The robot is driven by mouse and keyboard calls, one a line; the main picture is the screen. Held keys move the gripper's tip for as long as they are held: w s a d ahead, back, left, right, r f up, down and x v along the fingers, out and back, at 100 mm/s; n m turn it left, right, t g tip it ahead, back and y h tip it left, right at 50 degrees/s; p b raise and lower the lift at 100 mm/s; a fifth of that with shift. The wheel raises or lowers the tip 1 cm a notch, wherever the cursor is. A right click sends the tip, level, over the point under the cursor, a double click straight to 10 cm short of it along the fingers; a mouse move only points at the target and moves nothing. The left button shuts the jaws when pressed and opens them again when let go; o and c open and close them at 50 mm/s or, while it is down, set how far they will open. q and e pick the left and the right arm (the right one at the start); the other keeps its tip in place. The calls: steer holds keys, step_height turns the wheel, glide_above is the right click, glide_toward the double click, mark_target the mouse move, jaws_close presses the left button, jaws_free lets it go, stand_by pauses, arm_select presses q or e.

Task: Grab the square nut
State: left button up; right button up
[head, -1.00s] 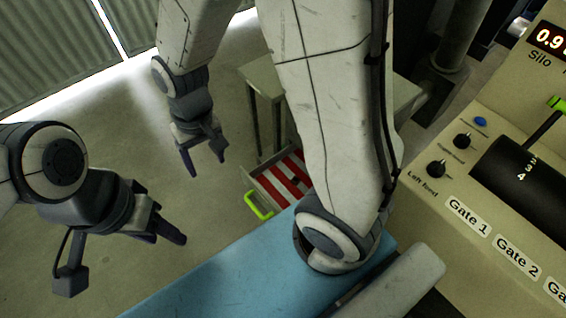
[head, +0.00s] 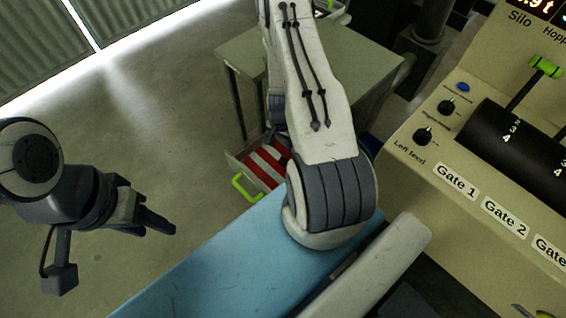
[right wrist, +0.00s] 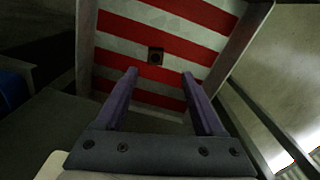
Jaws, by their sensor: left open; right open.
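The square nut (right wrist: 155,56) is a small dark square with a hole. In the right wrist view it lies on the red-and-white striped bottom of an open drawer (right wrist: 118,50). My right gripper (right wrist: 159,73) is open and empty, its two purple fingers pointing into the drawer, with the nut between and beyond the fingertips. In the head view the drawer's stripes show (head: 262,162), but my right arm hides the nut and most of that gripper. My left gripper (head: 160,224) is open and empty over the floor at left, far from the drawer.
The drawer has a green handle (head: 244,190) and sits under a grey table (head: 370,75). A blue surface (head: 215,255) lies in front. A control panel with knobs, levers and gate labels (head: 455,182) stands at right. The floor at left is clear.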

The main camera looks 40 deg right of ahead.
mark_target(281, 160)
step_height(281, 160, down, 4)
steer(key=shift+r+b, duration=0.25)
steer(key=shift+b, duration=0.95)
steer(key=f+b, duration=0.1)
steer(key=b, duration=0.1)
steer(key=f+b, duration=0.4)
steer(key=shift+s+d+f, duration=0.1)
steer(key=shift+s+d, duration=0.15)
steer(key=shift+s, duration=0.05)
arm_select(q)
step_height(281, 160, down, 9)
steer(key=shift+f, duration=0.2)
arm_select(e)
steer(key=shift+c, duration=0.3)
jaws_close()
